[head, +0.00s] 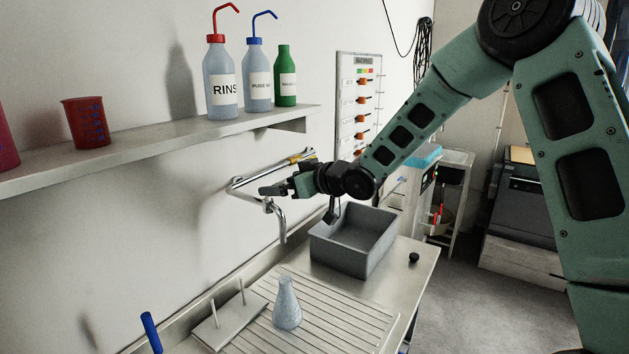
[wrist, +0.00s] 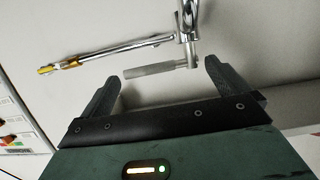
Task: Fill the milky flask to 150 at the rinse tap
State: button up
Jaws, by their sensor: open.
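The milky flask (head: 287,308), a pale bluish cone with a narrow neck, stands upright on the ribbed drainboard (head: 345,325). Its marks and fill level cannot be read. The chrome rinse tap (head: 282,228) reaches out from the wall above, its spout bent down. I cannot make out any water at the spout. My gripper (head: 272,189) is at the tap, open and empty. In the wrist view its fingers (wrist: 162,74) stand on either side of the tap's grey lever (wrist: 155,69), which lies crosswise just beyond or between the tips; contact cannot be told.
A grey basin (head: 352,245) stands right of the spout. A white peg stand (head: 228,322) is left of the flask. The wall shelf (head: 170,138) holds a red beaker (head: 87,122) and several bottles. A small black knob (head: 413,257) is at the right edge.

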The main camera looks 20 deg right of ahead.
jog(key=v, duration=1.6)
jog(key=s+a+f+g+h, duration=0.5)
jog(key=s+a+f, duration=0.35)
jog(key=a, duration=0.25)
jog(key=s+a+f+g+h, duration=0.1)
jog(key=s+a+g, duration=0.1)
jog(key=s, duration=0.9)
jog(key=s+a+f+n+g+h, duration=0.1)
jog(key=s+g, duration=0.4)
jog(key=s, duration=0.6)
jog(key=shift+a+f+b, duration=0.45)
jog(key=shift+a+f, duration=0.1)
jog(key=shift+a, duration=0.35)
